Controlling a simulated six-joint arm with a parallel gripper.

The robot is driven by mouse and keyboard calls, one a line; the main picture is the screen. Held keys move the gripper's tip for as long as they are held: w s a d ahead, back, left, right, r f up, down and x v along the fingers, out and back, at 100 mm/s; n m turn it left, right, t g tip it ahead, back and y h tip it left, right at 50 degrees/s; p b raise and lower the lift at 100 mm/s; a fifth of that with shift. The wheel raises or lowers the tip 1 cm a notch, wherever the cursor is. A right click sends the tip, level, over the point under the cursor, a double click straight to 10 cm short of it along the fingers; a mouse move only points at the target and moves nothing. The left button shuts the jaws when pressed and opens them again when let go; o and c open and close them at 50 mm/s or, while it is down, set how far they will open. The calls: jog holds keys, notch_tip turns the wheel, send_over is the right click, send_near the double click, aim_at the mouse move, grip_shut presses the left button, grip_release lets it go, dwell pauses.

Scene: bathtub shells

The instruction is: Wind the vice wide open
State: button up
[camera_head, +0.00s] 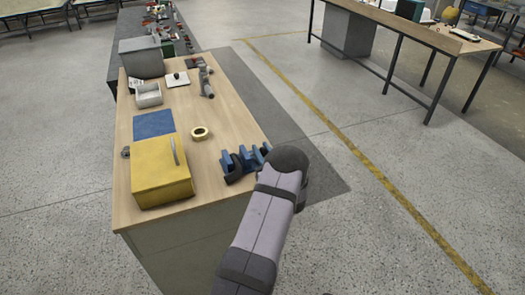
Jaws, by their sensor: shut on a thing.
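The blue vice (243,162) sits at the right edge of the wooden workbench, close to its near right corner. Dark parts show between its blue ones, and I cannot tell how far apart its jaws stand. My arm comes up from the bottom of the picture, and its dark rounded joint is beside the vice on the right, covering that end of it. My gripper is hidden behind the arm. The vice's handle and screw cannot be made out.
On the workbench (225,102) are a yellow box (160,172), a blue mat (154,124), a roll of yellow tape (200,133), a white tray (149,95) and a grey box (141,57).

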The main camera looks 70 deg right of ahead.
jog(key=b, duration=0.1)
jog(key=h+b, duration=0.1)
jog(key=b, duration=0.1)
jog(key=shift+s+d+f+t, duration=0.2)
jog(key=shift+s+t, duration=0.1)
jog(key=shift+r, duration=0.3)
jog(key=shift+s, duration=0.1)
jog(key=o, duration=0.9)
jog(key=shift+f, duration=0.1)
